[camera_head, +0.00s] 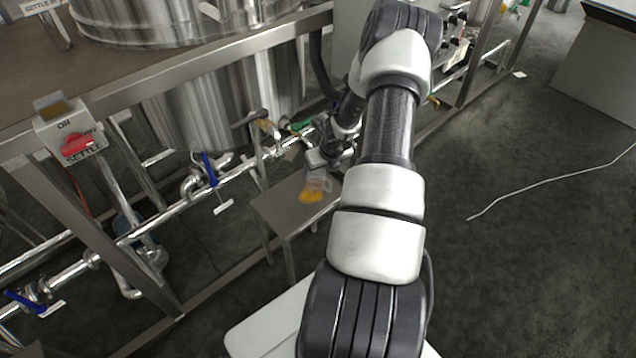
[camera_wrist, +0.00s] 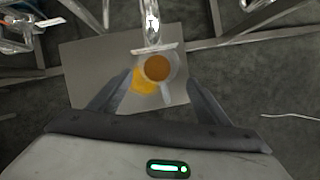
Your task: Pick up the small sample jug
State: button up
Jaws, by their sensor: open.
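The small sample jug (camera_wrist: 174,68) is clear, with amber liquid in it, and stands on a small grey metal stand (camera_wrist: 85,62). Its handle points toward my gripper in the wrist view. In the head view the jug (camera_head: 322,181) is small and partly hidden by my arm. My gripper (camera_wrist: 159,77) is open, with one finger on each side of the jug and its handle. Gaps show between the fingers and the jug, and I cannot tell the height difference. My gripper (camera_head: 322,160) is hard to make out in the head view.
A yellow patch (camera_wrist: 143,84) lies beside the jug; I cannot tell what it is. A metal pipe with a pale bar (camera_wrist: 153,48) is just beyond the jug. Pipework with blue-handled valves (camera_head: 209,170) and a steel tank (camera_head: 215,105) stand left. Open floor (camera_head: 530,230) is right.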

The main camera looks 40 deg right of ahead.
aim_at(320, 181)
jog(key=shift+w+x, duration=0.15)
jog(key=shift+x, duration=1.3)
jog(key=shift+w+x, duration=0.2)
jog(key=shift+x, duration=1.2)
jog(key=shift+a+r, duration=0.15)
jog(key=c, duration=1.1)
jog(key=shift+c, duration=0.2)
jog(key=shift+r, duration=0.1)
